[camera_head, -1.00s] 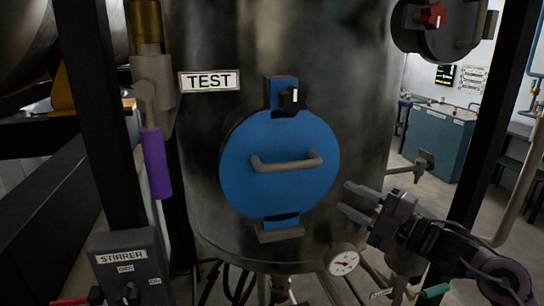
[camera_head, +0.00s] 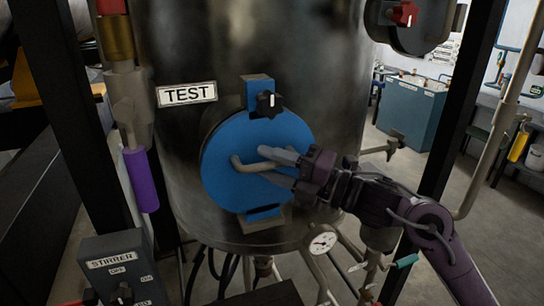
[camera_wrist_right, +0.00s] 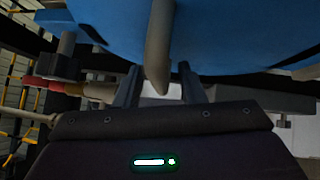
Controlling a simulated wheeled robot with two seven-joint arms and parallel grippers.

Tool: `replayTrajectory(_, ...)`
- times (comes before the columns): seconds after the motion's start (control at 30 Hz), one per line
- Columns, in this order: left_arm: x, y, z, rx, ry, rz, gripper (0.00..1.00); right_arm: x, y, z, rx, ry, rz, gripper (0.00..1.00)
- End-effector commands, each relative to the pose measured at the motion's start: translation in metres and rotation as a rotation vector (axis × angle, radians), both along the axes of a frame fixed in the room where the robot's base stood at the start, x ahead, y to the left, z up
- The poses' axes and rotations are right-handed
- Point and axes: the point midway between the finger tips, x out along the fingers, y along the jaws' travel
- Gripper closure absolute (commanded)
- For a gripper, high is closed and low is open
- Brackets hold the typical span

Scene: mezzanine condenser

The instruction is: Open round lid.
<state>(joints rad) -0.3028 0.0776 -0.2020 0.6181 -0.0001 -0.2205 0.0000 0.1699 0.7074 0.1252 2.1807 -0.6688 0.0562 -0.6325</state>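The round blue lid (camera_head: 224,178) sits closed against the dark metal tank, under the TEST label. Its grey bar handle (camera_head: 240,166) runs across the middle, partly covered by my right gripper. A black knob (camera_head: 268,103) with a white mark is on the blue bracket above the lid. My right gripper (camera_head: 278,166) is at the handle's right part, fingers apart. In the right wrist view the handle (camera_wrist_right: 159,45) reaches down between the two open fingers (camera_wrist_right: 160,83), with gaps on both sides. The lid (camera_wrist_right: 215,35) fills the top there. My left gripper is not in view.
The tank (camera_head: 180,60) stands between dark frame posts. A pressure gauge (camera_head: 322,241) and pipes are below right of the lid. A STIRRER control box (camera_head: 115,268) is at lower left, below a purple-sleeved pipe (camera_head: 141,180). Open floor shows at right.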

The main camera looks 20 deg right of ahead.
Motion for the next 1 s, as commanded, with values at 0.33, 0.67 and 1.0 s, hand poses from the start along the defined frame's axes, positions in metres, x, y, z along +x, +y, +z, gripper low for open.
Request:
replayTrajectory(0.33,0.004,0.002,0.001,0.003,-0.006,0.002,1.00,0.001,0.001,-0.001,0.000,0.000,0.000,0.73)
replayTrajectory(0.67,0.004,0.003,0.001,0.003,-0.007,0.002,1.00,0.001,0.001,-0.001,0.000,0.001,0.000,1.00)
replayTrajectory(1.0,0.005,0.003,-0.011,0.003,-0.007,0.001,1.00,-0.001,-0.003,-0.006,-0.001,-0.017,0.001,1.00)
